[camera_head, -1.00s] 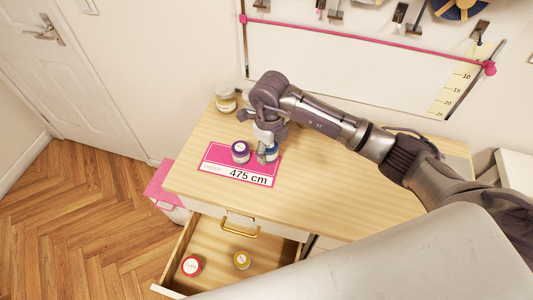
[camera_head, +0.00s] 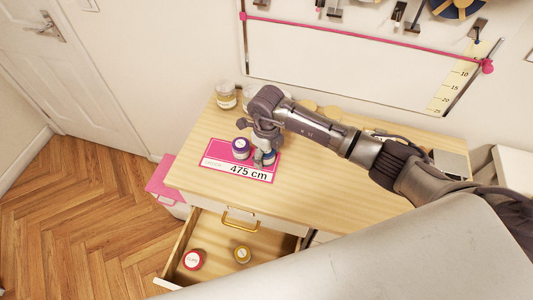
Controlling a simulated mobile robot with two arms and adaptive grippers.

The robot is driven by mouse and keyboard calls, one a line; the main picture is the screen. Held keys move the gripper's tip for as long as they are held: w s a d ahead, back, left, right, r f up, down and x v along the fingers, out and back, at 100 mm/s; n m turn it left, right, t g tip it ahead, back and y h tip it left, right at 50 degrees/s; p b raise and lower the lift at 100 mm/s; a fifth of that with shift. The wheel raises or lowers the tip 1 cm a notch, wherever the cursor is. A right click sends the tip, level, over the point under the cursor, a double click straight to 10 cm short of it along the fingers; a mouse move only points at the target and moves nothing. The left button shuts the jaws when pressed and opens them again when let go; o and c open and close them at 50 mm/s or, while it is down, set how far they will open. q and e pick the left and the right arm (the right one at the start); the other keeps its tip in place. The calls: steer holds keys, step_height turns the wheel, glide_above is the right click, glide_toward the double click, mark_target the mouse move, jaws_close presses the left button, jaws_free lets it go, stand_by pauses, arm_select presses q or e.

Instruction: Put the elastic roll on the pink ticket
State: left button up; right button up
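The pink ticket (camera_head: 222,163), marked "475 cm", lies flat on the wooden worktop. A purple roll (camera_head: 240,147) stands upright on it. A blue roll (camera_head: 270,158) is at the right part of the ticket, partly hidden by my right gripper (camera_head: 263,157). My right gripper points down with its fingers at the blue roll; whether they grip it cannot be made out. Which roll is the elastic one cannot be read. My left gripper is not in view.
A glass jar (camera_head: 226,95) stands at the back left corner. The worktop front right of the ticket is clear.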

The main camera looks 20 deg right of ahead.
steer(key=shift+r, duration=0.1)
steer(key=shift+r, duration=0.2)
step_height(320, 180, up, 11)
steer(key=b, duration=0.3)
steer(key=shift+f, duration=0.2)
steer(key=shift+r, duration=0.6)
steer(key=shift+f, duration=0.1)
